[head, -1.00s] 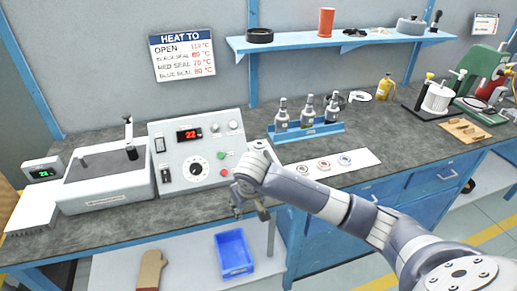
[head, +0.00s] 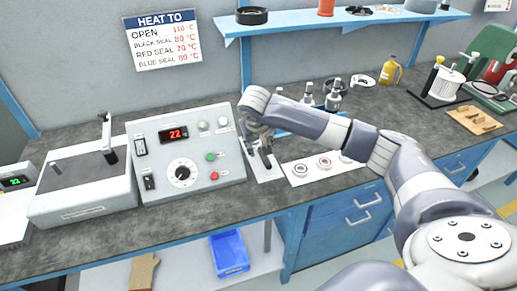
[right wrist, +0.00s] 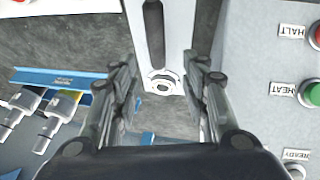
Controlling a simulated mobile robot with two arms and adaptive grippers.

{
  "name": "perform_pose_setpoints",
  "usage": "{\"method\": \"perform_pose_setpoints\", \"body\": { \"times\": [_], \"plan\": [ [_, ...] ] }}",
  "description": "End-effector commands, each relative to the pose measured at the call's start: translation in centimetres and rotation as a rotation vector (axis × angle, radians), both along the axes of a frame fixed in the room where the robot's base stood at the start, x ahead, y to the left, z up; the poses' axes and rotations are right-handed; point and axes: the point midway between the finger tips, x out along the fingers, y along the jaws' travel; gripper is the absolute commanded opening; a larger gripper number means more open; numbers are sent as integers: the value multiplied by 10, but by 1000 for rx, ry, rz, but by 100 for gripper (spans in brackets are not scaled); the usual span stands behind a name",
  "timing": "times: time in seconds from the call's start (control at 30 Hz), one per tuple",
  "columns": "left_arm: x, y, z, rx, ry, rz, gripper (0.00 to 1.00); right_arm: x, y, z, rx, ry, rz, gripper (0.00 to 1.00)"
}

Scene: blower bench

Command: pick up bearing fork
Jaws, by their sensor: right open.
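In the right wrist view, a long dark bar (right wrist: 154,35) lies along a narrow white plate, with a round metal ring piece (right wrist: 163,82) at its near end. This looks like the bearing fork, but I cannot be sure of its outline. My right gripper (right wrist: 160,72) is open, its fingers apart to either side of the white plate's end, with nothing held. In the head view the right gripper (head: 260,155) points down beside the control box, and the arm hides part of the plate. My left gripper is not in view.
The control box (head: 187,155) stands close to the left of the right gripper. The blue rack with grey bottles (right wrist: 60,78) is on its other side. A white strip with ring seals (head: 312,168) lies right of it. A blue bin (head: 229,253) sits below the bench.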

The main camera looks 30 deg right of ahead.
Motion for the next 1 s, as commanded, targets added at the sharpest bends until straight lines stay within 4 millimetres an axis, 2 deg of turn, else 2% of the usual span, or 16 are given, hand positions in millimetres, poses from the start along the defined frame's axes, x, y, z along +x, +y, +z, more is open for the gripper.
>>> {"method": "perform_pose_setpoints", "body": {
  "times": [0.1, 0.17, 0.27, 0.43, 0.57, 0.73, 0.77, 0.93, 1.0],
  "plan": [
    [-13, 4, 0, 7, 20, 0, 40, 2, -3, -7, -1, 1, -1, 42],
    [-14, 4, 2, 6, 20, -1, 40, 3, -5, -12, -1, 2, -1, 42],
    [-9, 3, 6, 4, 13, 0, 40, 7, -10, -25, -1, 3, -1, 42],
    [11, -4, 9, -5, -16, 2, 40, 15, -15, -47, 0, 2, 0, 42],
    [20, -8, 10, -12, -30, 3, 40, 17, -17, -53, 0, 0, 0, 42],
    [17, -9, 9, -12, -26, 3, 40, 17, -17, -53, 0, 0, 1, 42],
    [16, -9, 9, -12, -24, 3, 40, 17, -17, -53, 0, 0, 1, 40],
    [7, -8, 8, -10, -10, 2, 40, 17, -17, -53, 0, 0, 1, 1],
    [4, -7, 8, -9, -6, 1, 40, 17, -17, -53, 0, 0, 1, 0]
  ]
}}
